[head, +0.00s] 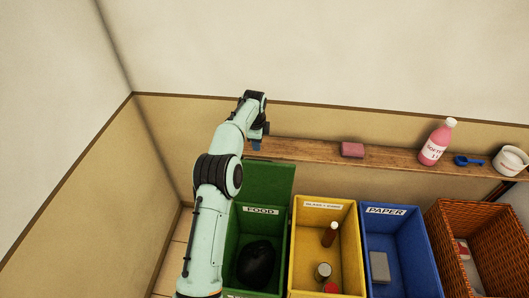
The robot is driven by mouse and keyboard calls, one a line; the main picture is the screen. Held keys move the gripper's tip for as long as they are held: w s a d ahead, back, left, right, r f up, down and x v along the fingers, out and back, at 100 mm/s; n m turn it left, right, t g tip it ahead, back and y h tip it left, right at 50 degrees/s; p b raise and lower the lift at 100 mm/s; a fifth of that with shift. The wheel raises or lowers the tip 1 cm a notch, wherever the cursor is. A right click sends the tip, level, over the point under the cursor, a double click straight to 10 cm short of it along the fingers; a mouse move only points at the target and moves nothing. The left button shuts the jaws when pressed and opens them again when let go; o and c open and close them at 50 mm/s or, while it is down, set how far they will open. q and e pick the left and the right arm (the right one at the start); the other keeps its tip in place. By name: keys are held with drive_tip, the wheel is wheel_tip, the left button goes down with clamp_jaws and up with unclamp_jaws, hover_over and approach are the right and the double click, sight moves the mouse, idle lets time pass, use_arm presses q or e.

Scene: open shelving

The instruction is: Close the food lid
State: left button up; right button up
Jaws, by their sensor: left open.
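The green food bin (284,255) stands open at the left end of the row, with a white FOOD label at its back inside and a dark bag-like object (256,263) in it. Its green lid (269,180) stands raised at the back of the bin, just below the wooden shelf. My left arm reaches up along the bin's left side and covers part of it. My left gripper (256,145) is open, small in view, above the lid's top left edge by the shelf's left end. I cannot tell if it touches the lid. My right gripper is not in view.
A yellow bin (298,244) with bottles and cans, a blue PAPER bin (366,238) and a wicker basket (455,222) stand to the right. The wooden shelf (390,160) behind holds a pink block (352,149), a pink bottle (436,143), a blue scoop (468,160) and a white cup (509,160).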

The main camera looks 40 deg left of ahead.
use_arm(q)
drive_tip(key=x, duration=1.2)
drive_tip(key=shift+s+f+p, duration=0.15)
drive_tip(key=shift+f+p, duration=0.2)
drive_tip(key=shift+f, duration=0.05)
clamp_jaws()
